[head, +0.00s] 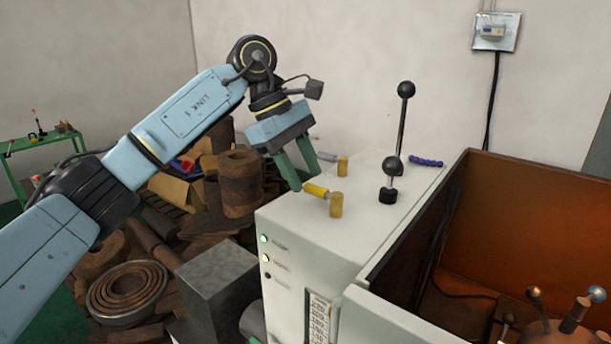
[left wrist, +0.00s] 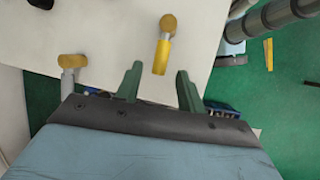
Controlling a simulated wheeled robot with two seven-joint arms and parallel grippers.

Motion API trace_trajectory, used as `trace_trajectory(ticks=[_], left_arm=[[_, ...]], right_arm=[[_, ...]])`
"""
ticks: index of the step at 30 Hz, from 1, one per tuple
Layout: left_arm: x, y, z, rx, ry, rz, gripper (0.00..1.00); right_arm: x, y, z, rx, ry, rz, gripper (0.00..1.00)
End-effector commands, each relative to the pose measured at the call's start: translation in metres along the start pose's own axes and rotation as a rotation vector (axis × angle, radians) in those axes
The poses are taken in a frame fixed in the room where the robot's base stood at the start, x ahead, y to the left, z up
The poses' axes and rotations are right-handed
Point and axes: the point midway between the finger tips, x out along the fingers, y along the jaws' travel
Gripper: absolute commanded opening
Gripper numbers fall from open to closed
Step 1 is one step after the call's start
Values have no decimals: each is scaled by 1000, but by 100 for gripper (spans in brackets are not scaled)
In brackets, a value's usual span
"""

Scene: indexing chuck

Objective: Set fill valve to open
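Two small brass valves sit on top of the white machine cabinet (head: 290,237). The nearer one has a yellow lever (head: 316,190) on a brass body (head: 336,205); the farther one has a grey lever (head: 327,156). I cannot read which one is the fill valve. My left gripper (head: 307,180) has two green fingers spread apart, with nothing held. In the left wrist view, the end of the yellow lever (left wrist: 161,57) lies between the open fingertips (left wrist: 159,68), with gaps on both sides. The grey-lever valve (left wrist: 73,61) is outside the fingers. My right gripper is not visible.
A tall black lever with a ball knob (head: 405,90) and a shorter one (head: 391,165) rise from the cabinet top. A blue coiled hose (head: 426,161) lies behind. An orange-lined trough (head: 530,220) is at right. Metal scrap (head: 130,290) is piled at left.

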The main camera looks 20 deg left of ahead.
Motion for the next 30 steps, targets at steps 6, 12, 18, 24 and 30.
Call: trace_trajectory(ticks=[6,12,18,24,30], left_arm=[[15,0,0,0,-1,0,39],[16,0,0,0,-1,0,39],[16,0,0,0,-1,0,22],[16,0,0,0,-1,0,0],[16,0,0,0,-1,0,0]], right_arm=[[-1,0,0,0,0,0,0],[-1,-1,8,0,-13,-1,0],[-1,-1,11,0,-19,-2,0],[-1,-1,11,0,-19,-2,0],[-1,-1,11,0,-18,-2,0]])
